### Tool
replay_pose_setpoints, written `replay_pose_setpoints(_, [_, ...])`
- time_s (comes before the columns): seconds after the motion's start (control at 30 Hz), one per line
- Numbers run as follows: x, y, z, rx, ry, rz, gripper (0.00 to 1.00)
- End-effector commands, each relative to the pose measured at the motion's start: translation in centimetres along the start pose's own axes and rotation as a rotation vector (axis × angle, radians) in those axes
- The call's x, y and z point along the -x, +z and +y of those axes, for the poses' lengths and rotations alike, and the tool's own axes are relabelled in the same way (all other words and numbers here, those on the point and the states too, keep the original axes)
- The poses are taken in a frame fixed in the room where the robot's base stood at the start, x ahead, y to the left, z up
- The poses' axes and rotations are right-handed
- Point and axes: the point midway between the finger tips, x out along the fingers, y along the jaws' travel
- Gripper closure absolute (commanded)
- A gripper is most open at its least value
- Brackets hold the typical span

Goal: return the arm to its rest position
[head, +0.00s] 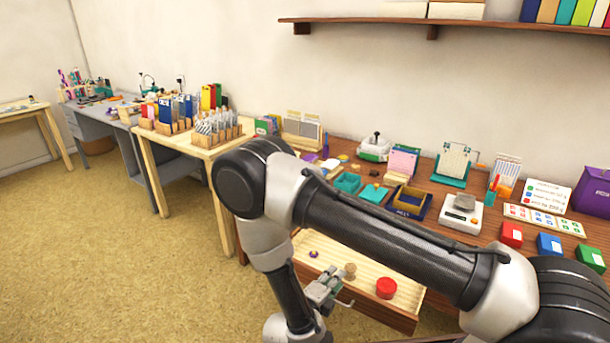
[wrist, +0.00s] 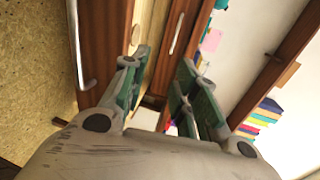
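My gripper (head: 325,289) hangs low in the head view, in front of the left part of an open drawer (head: 393,319). My arm bends down to it from the right. In the wrist view my gripper's green-padded fingers (wrist: 164,84) stand apart, with no held object visible between them. Wooden drawer fronts with metal handles show beyond the fingers there.
The drawer holds a red round item (head: 386,288), a small tan item (head: 350,270) and a purple one (head: 314,254). The desk above carries trays, a scale (head: 461,214) and coloured boxes. A light wooden table (head: 176,142) stands left. Open floor (head: 90,250) lies at left.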

Motion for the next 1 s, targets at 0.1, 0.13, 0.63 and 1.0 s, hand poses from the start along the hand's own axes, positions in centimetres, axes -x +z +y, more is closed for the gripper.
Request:
replay_pose_setpoints(0.1, [-0.3,-1.3,0.1,-0.135,0.003,0.056,0.7])
replay_pose_setpoints(0.13, [-0.5,-2.4,-0.1,-0.186,-0.005,0.093,0.7])
replay_pose_setpoints(0.63, [1.4,-13.5,-13.9,-1.256,-0.338,0.818,0.7])
replay_pose_setpoints(1.0, [5.6,-19.1,-25.1,-2.09,-0.685,1.507,0.7])
